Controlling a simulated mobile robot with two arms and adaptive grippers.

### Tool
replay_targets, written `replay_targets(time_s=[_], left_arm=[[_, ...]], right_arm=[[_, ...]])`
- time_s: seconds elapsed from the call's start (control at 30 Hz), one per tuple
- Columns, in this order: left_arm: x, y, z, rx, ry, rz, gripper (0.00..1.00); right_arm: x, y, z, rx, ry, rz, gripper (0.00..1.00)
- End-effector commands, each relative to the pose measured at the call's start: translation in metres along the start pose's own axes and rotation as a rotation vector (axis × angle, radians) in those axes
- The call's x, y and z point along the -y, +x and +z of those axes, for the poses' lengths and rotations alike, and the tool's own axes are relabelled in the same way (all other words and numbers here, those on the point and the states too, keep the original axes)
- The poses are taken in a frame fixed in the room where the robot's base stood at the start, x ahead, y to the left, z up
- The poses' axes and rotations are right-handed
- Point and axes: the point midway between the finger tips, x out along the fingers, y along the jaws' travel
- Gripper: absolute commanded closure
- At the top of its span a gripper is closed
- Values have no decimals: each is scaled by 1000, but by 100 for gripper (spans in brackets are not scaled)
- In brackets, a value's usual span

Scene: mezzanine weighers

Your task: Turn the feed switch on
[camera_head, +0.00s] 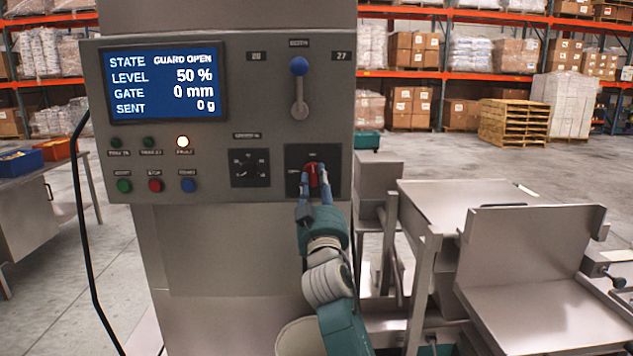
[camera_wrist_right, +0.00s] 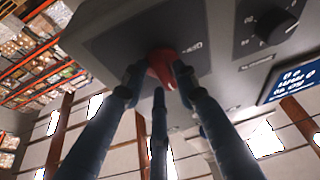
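The red switch knob (camera_head: 312,174) sits on a dark square plate (camera_head: 332,160) at the lower right of the grey control panel (camera_head: 230,110). I take it for the feed switch; its small labels are too blurred to read. My right gripper (camera_head: 314,188) reaches it from below, with blue fingers on either side of the knob. In the right wrist view the fingertips close around the red knob (camera_wrist_right: 162,66) and seem to touch it. The display (camera_head: 165,82) reads GUARD OPEN, level 50 %, gate 0 mm, sent 0 g. My left gripper is out of view.
A blue-knobbed lever (camera_head: 299,85) is above the switch, and a black rotary dial (camera_head: 249,167) is to its left. Push buttons (camera_head: 155,186) line the lower left, under a lit lamp (camera_head: 183,142). Metal weigher parts (camera_head: 540,250) stand at the right.

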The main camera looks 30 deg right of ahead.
Motion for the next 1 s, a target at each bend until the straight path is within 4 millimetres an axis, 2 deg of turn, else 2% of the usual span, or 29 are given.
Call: replay_targets(time_s=[0.03,0.1,0.27,0.53,0.8,0.83,0.9,0.93,1.0], left_arm=[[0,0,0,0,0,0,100],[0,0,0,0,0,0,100],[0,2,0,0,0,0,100],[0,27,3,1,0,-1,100],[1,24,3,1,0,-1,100],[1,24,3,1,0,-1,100],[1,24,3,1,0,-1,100],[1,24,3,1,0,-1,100],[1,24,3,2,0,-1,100]], right_arm=[[0,0,-1,-2,0,-1,86],[0,0,-1,-2,0,-1,100],[0,0,0,-3,4,0,100],[2,-1,1,-6,100,39,100],[2,0,-3,-6,108,41,100],[2,0,-3,-6,108,41,76],[1,0,-3,-6,107,41,62],[1,0,-3,-6,107,41,58],[1,0,-2,-5,107,41,58]])
